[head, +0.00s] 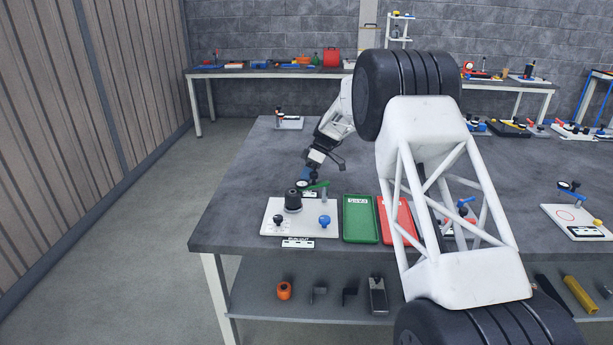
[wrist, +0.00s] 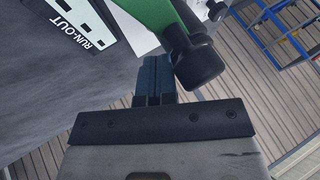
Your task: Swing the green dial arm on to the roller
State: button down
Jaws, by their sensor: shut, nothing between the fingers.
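The green dial arm (head: 315,186) reaches over a white base plate (head: 308,230) near the table's front left. The black roller (head: 292,201) stands upright on that plate, just left of the arm. In the wrist view the green arm (wrist: 147,12) comes in from the top and a black rounded end (wrist: 201,66) hangs from it. My gripper (head: 304,176) is shut and empty, at the arm's far side. Its blue fingers (wrist: 153,85) show right beside the black end; I cannot tell whether they touch. The roller is not identifiable in the wrist view.
A blue knob (head: 324,221) and a black knob (head: 278,220) stand on the plate. A RUN-OUT label (wrist: 84,30) shows in the wrist view. A green tray (head: 360,235) and a red tray (head: 402,237) lie to the right. The table behind is mostly clear.

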jog(key=shift+w, duration=0.15)
dwell(0.3)
jog(key=w+d+r, duration=0.4)
jog(key=w+r, duration=0.4)
dwell(0.6)
dwell(0.5)
